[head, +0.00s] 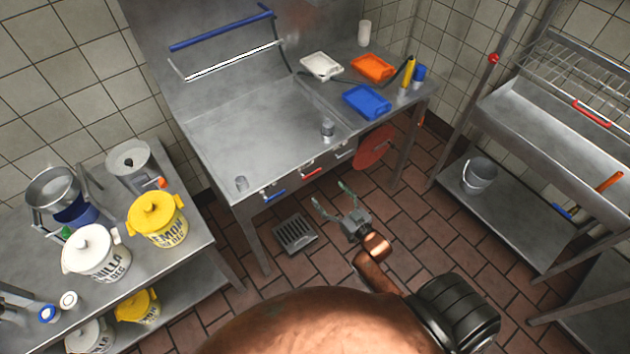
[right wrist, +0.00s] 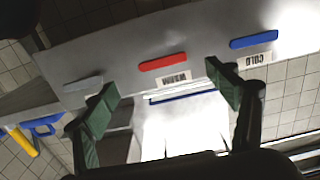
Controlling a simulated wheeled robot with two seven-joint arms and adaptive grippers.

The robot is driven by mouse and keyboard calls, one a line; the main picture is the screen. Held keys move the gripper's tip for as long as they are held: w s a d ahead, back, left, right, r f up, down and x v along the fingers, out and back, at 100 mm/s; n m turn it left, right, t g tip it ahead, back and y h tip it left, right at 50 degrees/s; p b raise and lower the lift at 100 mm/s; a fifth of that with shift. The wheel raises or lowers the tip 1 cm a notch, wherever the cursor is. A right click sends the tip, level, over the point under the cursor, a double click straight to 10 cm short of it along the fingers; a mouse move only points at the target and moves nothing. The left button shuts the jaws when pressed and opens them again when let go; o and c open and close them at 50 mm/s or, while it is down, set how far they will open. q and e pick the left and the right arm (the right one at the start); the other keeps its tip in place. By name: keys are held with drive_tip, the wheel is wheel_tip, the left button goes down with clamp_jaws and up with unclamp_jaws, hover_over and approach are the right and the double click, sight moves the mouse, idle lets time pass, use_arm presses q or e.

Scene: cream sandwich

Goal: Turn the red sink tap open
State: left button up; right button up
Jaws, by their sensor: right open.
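The red tap handle (head: 311,173) is a small bar on the sink's front panel, between a blue handle (head: 274,195) and a grey handle (head: 346,153). In the right wrist view, upside down, the red handle (right wrist: 163,62) has a "WARM" label below it, and the blue handle (right wrist: 254,42) has a "COLD" label. My right gripper (head: 330,192) is open and empty in front of the panel, its green fingertips pointing toward the red handle. In the wrist view the red handle lies between the spread fingers (right wrist: 160,80), apart from both. My left gripper is out of view.
The steel sink (head: 250,130) has white, orange (head: 372,67) and blue trays (head: 367,101) at its right end. A dark red disc (head: 374,147) is under its right side. A left table holds a yellow lemon tub (head: 157,225). The floor before the sink has a drain grate (head: 296,233).

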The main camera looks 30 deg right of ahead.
sight(313, 175)
drive_tip(key=w, duration=0.7)
drive_tip(key=shift+w+a+r+b, duration=0.25)
drive_tip(key=shift+a+r+b, duration=0.05)
drive_tip(key=shift+a, duration=0.05)
drive_tip(key=shift+w, duration=0.2)
drive_tip(key=c, duration=1.7)
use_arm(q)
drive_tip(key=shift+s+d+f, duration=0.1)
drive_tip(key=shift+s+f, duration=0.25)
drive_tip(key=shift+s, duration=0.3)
